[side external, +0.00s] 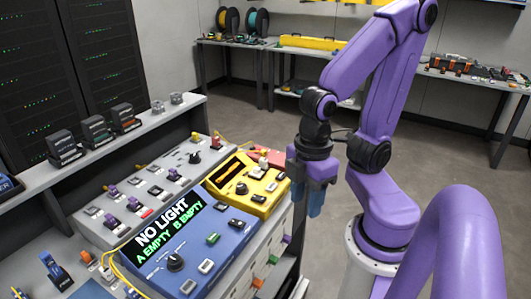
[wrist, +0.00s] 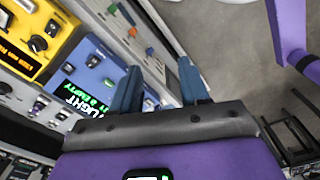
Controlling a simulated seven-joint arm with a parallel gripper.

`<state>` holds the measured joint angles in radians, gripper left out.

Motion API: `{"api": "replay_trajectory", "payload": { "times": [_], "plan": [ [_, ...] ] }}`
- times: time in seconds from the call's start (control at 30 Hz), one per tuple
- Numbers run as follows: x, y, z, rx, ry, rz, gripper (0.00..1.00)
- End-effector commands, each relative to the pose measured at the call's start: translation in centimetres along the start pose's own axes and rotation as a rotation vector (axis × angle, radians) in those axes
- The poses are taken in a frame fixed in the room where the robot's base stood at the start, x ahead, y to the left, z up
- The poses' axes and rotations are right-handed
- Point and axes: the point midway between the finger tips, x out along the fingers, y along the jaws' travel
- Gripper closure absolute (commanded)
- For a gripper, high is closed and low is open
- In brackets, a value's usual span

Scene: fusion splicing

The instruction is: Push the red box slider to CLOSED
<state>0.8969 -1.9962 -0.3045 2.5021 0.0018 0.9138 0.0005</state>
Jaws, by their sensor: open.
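The red box (side external: 272,157) sits at the far right end of the sloped console, just behind the yellow box (side external: 250,185). Only part of its top shows in the side external view, and its slider and setting are too small to tell. I cannot make out the red box in the wrist view. My gripper (side external: 316,205) hangs in the air to the right of the console, fingers pointing down, apart from the boxes. In the wrist view my gripper (wrist: 158,78) has its two blue fingers spread, with nothing between them.
A blue box (side external: 190,243) reads "NO LIGHT, A EMPTY, B EMPTY". The yellow box also shows in the wrist view (wrist: 50,22). A grey console panel (side external: 150,175) with several switches lies left of the boxes. Open floor (side external: 270,120) lies behind my gripper.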

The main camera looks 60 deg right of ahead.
Motion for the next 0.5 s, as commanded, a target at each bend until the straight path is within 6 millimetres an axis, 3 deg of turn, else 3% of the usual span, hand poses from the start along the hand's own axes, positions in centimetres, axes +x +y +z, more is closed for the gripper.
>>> {"api": "replay_trajectory", "payload": {
  "times": [0.37, 0.5],
  "plan": [
    [0.0, 0.1, -0.1, 0.006, 0.0, 0.0, 0.53],
    [-0.4, 1.3, -1.2, 0.1, -0.002, 0.002, 0.53]
  ]
}}
